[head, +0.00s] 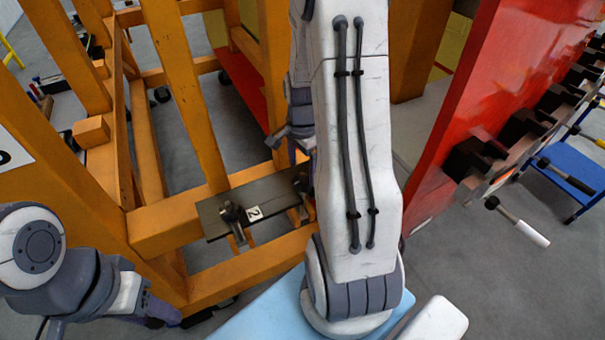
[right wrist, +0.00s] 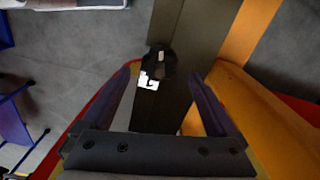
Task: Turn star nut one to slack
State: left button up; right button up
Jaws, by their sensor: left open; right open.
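A dark plate (head: 275,194) lies on the orange frame in the head view. Near its left end is a dark star nut (head: 230,212) beside a white label reading 2 (head: 254,213). A second clamp (head: 300,187) at the plate's right is partly hidden by my right arm. In the right wrist view a black star nut (right wrist: 158,62) stands ahead of my right gripper (right wrist: 168,85), between its open, empty fingers. My right gripper (head: 290,137) is partly hidden in the head view. My left gripper (head: 165,312) is low at left, clear of the plate.
Orange beams (head: 180,90) surround the plate. A red panel (head: 480,90) with several black clamps and a white-handled tool (head: 525,225) stands at right. A blue cart (head: 570,165) is beyond it. Grey floor (head: 470,280) is open at lower right.

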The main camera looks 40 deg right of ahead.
aim_at(302, 180)
jog(key=shift+f, duration=2.1)
jog(key=c, duration=1.4)
